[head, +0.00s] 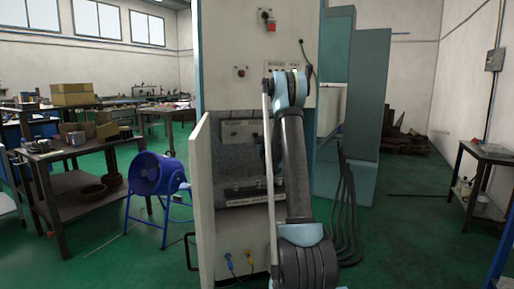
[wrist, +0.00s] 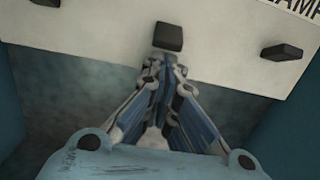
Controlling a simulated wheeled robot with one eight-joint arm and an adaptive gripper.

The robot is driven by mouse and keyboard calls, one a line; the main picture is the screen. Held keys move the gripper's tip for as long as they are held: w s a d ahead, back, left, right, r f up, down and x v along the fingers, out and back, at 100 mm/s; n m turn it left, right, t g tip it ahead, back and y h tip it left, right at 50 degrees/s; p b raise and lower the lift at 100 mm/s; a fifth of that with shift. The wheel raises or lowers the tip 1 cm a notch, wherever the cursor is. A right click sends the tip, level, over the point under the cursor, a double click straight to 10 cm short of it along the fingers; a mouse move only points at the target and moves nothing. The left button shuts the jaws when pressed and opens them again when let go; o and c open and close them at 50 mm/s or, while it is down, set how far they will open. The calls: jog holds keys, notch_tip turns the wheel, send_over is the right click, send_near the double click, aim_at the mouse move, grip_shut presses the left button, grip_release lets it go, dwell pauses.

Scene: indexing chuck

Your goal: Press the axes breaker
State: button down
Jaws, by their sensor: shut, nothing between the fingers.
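My gripper (wrist: 168,62) is shut and empty in the wrist view. Its fingertips are just below a black breaker switch (wrist: 169,36) on a pale panel (wrist: 225,45). I cannot tell whether they touch it. A second black switch (wrist: 282,52) sits to the right, and part of a third (wrist: 45,2) shows at the top left edge. The label at the upper right is cut off, showing about "AMP". No label naming the axes breaker is readable. In the head view my arm hides the gripper and the switches at the machine's panel (head: 285,45).
The pale cabinet door (head: 202,200) stands open left of my arm. A red button (head: 270,27) and a small knob (head: 240,72) are on the panel. A blue fan (head: 158,175) and a workbench (head: 75,150) stand at left. Hoses (head: 347,215) hang at right.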

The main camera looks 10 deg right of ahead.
jog(key=shift+s+r, duration=0.3)
dwell(0.4)
jog(key=shift+s+d+r, duration=0.1)
jog(key=shift+s+r, duration=0.4)
jog(key=shift+r, duration=0.4)
jog(key=shift+f, duration=0.1)
jog(key=s+d+r, duration=0.1)
jog(key=s+r, duration=0.2)
jog(key=s, duration=0.5)
jog(key=shift+s+d+r, duration=0.2)
jog(key=shift+s+d, duration=0.05)
jog(key=shift+s, duration=0.1)
dwell(0.3)
